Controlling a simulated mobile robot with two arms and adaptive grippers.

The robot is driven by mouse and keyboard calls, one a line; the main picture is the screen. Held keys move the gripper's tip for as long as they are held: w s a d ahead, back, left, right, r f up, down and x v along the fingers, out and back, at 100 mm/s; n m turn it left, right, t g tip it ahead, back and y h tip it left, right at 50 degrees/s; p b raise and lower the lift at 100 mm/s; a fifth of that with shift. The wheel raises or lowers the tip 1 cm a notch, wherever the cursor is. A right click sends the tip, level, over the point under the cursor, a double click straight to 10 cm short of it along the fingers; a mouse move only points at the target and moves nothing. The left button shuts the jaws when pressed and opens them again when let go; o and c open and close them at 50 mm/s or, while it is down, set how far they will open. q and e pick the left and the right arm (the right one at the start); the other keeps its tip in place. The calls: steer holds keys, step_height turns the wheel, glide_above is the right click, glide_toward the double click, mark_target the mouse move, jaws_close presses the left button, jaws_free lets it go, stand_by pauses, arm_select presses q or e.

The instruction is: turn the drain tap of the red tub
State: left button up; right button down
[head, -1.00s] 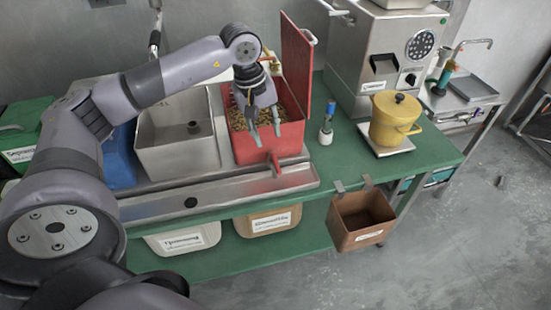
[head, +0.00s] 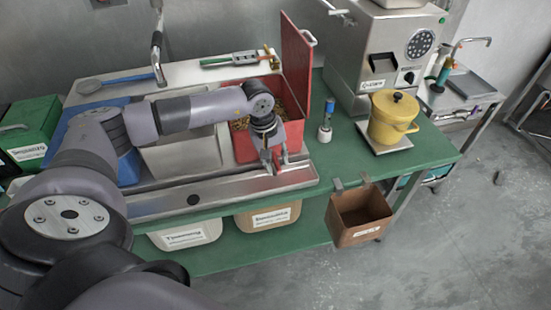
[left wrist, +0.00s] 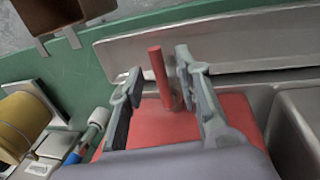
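The red tub (head: 243,149) sits in the steel sink unit with brown beans inside and its red lid (head: 297,70) standing open. Its drain tap is a red lever (left wrist: 157,65) on the front wall; in the head view my gripper partly hides it. My left gripper (head: 273,166) is at the tub's front, at the tap. In the left wrist view the gripper (left wrist: 158,62) is open, with the red lever standing between its fingers, closer to the left one. Contact cannot be told. The tub's red wall (left wrist: 165,128) lies below the fingers. My right gripper is not in view.
A blue-topped brush or bottle (head: 325,125) and a yellow pot (head: 393,118) on a scale stand right of the tub. A brown box (head: 360,220) hangs from the bench's front edge. A steel trough (head: 230,188) runs in front of the tub.

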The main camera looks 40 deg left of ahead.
arm_select(q)
jaws_close()
stand_by(0.7)
